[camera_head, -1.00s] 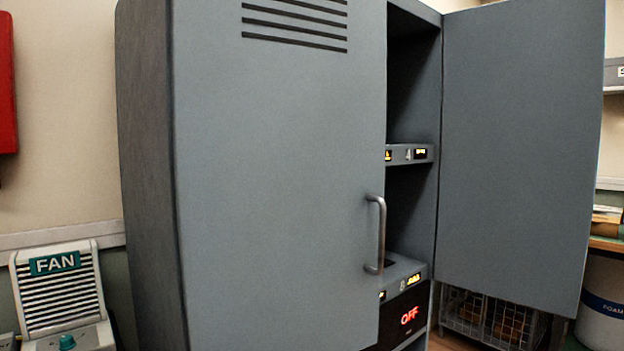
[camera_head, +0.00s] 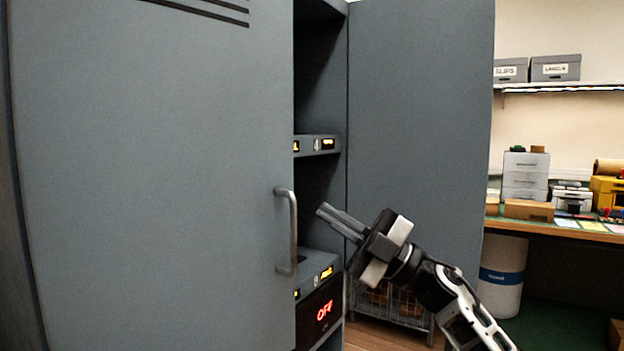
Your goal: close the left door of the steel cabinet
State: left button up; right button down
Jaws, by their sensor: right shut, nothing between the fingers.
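The steel cabinet's left door (camera_head: 150,180) is a grey panel with vent slots at its top. It covers the left part of the cabinet front in the head view. Its vertical bar handle (camera_head: 292,232) is near its right edge. The right door (camera_head: 420,110) stands wide open. My right gripper (camera_head: 325,212) is shut and empty, pointing left in front of the opening. Its tips are a little right of the handle and appear apart from it. My left gripper is out of view.
A wire basket (camera_head: 398,304) sits on the floor behind my right arm. A workbench (camera_head: 560,228) with boxes and tools stands at the right, above a white drum (camera_head: 502,285).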

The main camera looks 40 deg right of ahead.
aim_at(284, 177)
jog(key=s+d+r+n+g+h, duration=0.1)
jog(key=s+d+r+n+g, duration=0.5)
jog(key=s+r+n+g, duration=0.15)
jog(key=shift+g, duration=0.55)
jog(key=x, duration=0.4)
jog(key=w+p+x, duration=0.1)
jog(key=x, duration=0.3)
jog(key=d+f+p+x, duration=0.1)
jog(key=x, duration=0.3)
jog(key=shift+w, duration=0.85)
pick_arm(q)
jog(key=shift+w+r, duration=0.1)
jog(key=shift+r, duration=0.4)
pick_arm(e)
jog(key=shift+f, duration=0.1)
pick_arm(q)
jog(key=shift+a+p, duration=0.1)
jog(key=shift+p, duration=0.2)
